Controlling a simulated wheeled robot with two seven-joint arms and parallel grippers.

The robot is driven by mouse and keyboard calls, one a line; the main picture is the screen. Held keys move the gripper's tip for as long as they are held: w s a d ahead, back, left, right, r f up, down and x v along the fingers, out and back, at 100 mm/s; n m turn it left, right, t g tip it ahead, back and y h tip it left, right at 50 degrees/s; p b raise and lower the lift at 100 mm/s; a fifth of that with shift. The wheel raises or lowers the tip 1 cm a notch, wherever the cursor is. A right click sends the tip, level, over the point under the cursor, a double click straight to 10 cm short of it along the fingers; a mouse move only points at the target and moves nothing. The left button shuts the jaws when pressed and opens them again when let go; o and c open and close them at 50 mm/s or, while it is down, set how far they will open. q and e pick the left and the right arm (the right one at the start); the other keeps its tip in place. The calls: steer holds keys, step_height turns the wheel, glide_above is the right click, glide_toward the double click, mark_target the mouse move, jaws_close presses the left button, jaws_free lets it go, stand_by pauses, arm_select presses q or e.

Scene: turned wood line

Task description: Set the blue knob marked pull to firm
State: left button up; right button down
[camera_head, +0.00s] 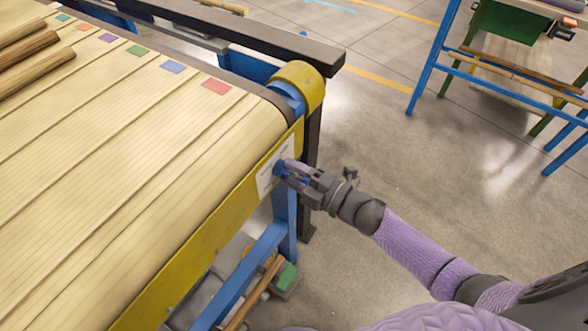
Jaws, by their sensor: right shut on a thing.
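A blue knob (279,168) sits on a white label plate (264,181) on the yellow side rail at the end of the wooden line. My right gripper (288,175) reaches in from the right and is shut on the blue knob, with its fingers covering much of it. The marks on the label and the knob's pointing direction are too small or hidden to read. My left gripper is not in view.
The slatted wooden bed (130,130) fills the left, with turned wood rods (30,55) and coloured squares on it. A blue leg (285,225) stands below the knob. A blue-framed rack (500,70) stands at the upper right. Floor between is clear.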

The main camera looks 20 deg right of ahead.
steer(key=m, duration=0.3)
steer(key=shift+m+p, duration=0.4)
steer(key=m, duration=0.4)
steer(key=shift+m+p, duration=0.3)
steer(key=shift+p, duration=0.1)
steer(key=m, duration=0.4)
steer(key=shift+s+f, duration=0.1)
steer(key=shift+f, duration=0.05)
steer(key=shift+a+m+p, duration=0.1)
steer(key=shift+m+p, duration=0.25)
steer(key=shift+m, duration=1.65)
steer(key=shift+c, duration=0.9)
jaws_free()
